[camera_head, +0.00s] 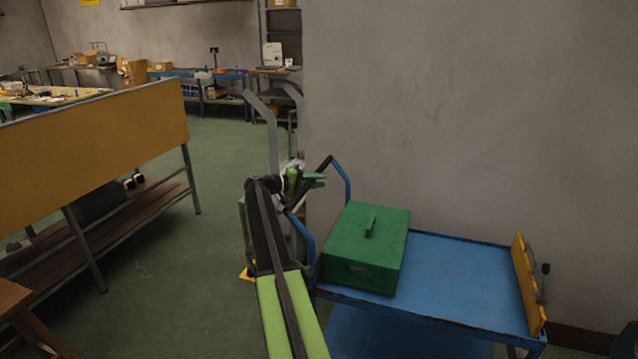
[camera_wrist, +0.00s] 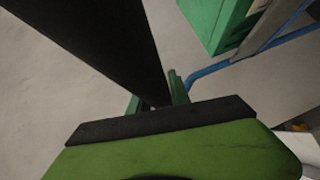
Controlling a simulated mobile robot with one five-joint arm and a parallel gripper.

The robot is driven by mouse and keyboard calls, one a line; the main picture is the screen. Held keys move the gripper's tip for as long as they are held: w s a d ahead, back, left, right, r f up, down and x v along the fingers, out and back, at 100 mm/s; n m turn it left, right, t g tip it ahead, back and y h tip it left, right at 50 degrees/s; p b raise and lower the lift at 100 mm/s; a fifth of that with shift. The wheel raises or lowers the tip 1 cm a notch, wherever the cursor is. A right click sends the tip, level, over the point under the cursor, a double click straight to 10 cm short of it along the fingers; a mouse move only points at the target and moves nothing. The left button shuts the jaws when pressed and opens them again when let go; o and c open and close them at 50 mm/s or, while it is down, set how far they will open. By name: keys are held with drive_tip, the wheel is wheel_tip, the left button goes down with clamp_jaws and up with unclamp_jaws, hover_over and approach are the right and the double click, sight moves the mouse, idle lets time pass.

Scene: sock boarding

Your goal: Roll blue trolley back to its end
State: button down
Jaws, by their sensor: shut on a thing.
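The blue trolley (camera_head: 465,275) stands along the grey wall at the right in the head view. Its handle, a blue tube (camera_head: 347,180) with a black grip (camera_head: 322,169), rises at its left end. My gripper (camera_head: 318,180) is shut on the black grip. In the wrist view the dark grip (camera_wrist: 100,45) runs down between my green fingers (camera_wrist: 158,95), and part of the blue tube (camera_wrist: 205,73) shows beyond. A green box (camera_head: 365,250) with a top handle sits on the trolley's deck near the handle end; its side also shows in the wrist view (camera_wrist: 215,22).
A yellow panel (camera_head: 525,285) with a dark knob stands at the trolley's right end. A grey-framed cart (camera_head: 271,130) stands just behind my gripper. A yellow-panelled bench (camera_head: 95,145) is at the left. Green floor (camera_head: 160,270) is clear between bench and trolley.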

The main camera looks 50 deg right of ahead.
drive_tip(key=shift+w+a+r, duration=0.1)
drive_tip(key=shift+w, duration=0.45)
drive_tip(key=c, duration=1.3)
unclamp_jaws()
drive_tip(key=shift+w, duration=0.1)
drive_tip(key=shift+o, duration=0.5)
drive_tip(key=shift+s, duration=0.2)
drive_tip(key=shift+a, duration=0.1)
drive_tip(key=p+v, duration=0.2)
drive_tip(key=v, duration=1.5)
drive_tip(key=shift+a, duration=0.15)
drive_tip(key=shift+w, duration=0.1)
